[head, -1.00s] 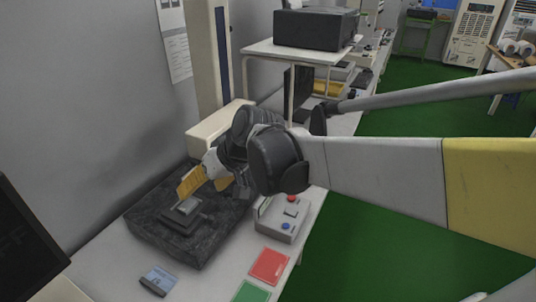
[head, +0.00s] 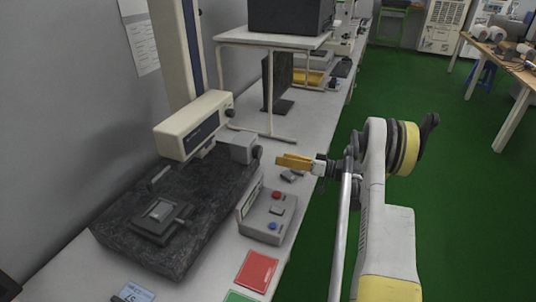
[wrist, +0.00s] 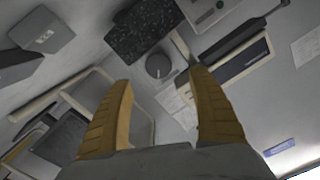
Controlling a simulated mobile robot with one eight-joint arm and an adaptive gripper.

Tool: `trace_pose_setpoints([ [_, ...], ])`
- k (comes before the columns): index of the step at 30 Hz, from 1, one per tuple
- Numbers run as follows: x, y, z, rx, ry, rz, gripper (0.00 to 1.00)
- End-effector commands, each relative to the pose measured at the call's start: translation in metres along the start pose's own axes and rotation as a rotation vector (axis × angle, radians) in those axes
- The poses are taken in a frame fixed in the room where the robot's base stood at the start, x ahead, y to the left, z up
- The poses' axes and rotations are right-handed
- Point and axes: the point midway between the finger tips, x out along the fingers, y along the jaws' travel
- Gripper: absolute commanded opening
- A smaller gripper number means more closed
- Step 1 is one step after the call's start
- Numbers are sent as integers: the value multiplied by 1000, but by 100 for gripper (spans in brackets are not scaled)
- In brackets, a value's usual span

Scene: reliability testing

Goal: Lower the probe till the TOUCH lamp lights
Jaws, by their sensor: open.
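A measuring instrument has a dark granite base (head: 205,205), a tall column (head: 172,50) and a cream head (head: 195,124). A thin arm with a tip (head: 160,178), likely the probe, hangs above a small stage (head: 160,217); contact cannot be told. A grey box with a dark round knob (head: 257,152) sits beside the head. The knob (wrist: 158,66) appears between and beyond my fingertips in the wrist view. My gripper (head: 278,161) is open and empty, right of the knob and apart from it. I cannot make out a lit TOUCH lamp.
A control box (head: 267,214) with red and blue buttons stands right of the base. A red card (head: 257,270) and a green card lie in front. A white stand (head: 270,42) carries a dark box behind. Green floor (head: 450,180) is open to the right.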

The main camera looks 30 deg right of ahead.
Motion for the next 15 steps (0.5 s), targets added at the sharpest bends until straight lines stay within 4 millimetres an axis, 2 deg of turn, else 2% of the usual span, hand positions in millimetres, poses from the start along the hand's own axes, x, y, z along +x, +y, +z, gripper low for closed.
trace_pose_setpoints([
  [2, -3, 4, 4, -8, 15, -6, 69],
  [5, 4, 4, 5, -12, 19, -9, 69],
  [15, 69, 4, 6, -10, 17, -10, 69],
])
